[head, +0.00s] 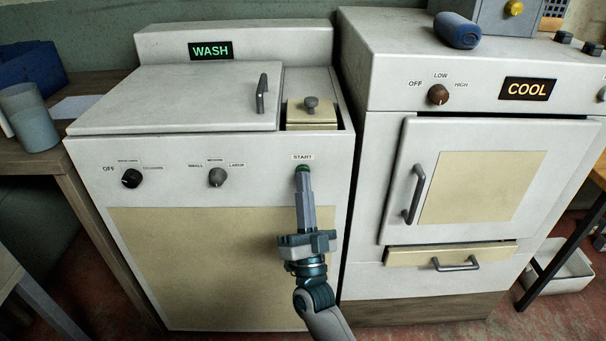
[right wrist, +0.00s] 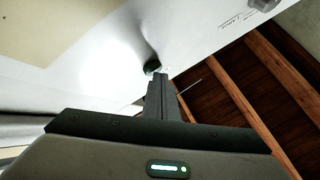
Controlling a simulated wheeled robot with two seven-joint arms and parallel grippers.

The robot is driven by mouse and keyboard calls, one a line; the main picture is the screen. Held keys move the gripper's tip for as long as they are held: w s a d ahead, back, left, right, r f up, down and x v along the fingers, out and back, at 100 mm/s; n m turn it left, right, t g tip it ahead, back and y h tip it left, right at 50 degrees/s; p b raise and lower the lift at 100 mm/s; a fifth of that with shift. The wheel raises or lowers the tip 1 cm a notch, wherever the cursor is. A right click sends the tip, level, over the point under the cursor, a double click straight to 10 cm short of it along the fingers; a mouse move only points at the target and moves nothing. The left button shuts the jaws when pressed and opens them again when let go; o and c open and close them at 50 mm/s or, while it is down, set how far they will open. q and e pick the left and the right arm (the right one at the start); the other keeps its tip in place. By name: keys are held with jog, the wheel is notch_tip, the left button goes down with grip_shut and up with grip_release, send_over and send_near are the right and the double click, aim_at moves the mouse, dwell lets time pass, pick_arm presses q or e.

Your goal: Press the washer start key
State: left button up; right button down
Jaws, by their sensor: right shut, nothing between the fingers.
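The washer (head: 120,225) is a white machine with a cream front panel and a lit WASH display (head: 211,50). Its start key (head: 302,168) is a small dark green button under the START label, at the right of the control strip. My right gripper (head: 303,178) is shut and empty, its fingertips at the key and covering part of it. In the right wrist view the shut fingers (right wrist: 160,82) reach up to the dark green key (right wrist: 152,67). Whether they touch it or push it in, I cannot tell. My left gripper is out of view.
The washer's OFF dial (head: 132,178) and load-size dial (head: 217,177) sit left of the key. A white dryer (head: 390,75) with a COOL display stands close on the right. A wooden table (head: 70,175) with a grey cup (head: 30,118) is at the left.

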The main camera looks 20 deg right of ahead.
jog(key=shift+s+a+p, duration=0.3)
jog(key=shift+s+p, duration=0.1)
jog(key=shift+s, duration=0.55)
jog(key=shift+s, duration=0.1)
jog(key=s+p, duration=0.1)
jog(key=s, duration=0.1)
jog(key=s+a, duration=0.1)
jog(key=s, duration=0.1)
jog(key=shift+s+a+p, duration=0.2)
jog(key=shift+s+p, duration=0.1)
jog(key=shift+p, duration=0.05)
dwell(0.9)
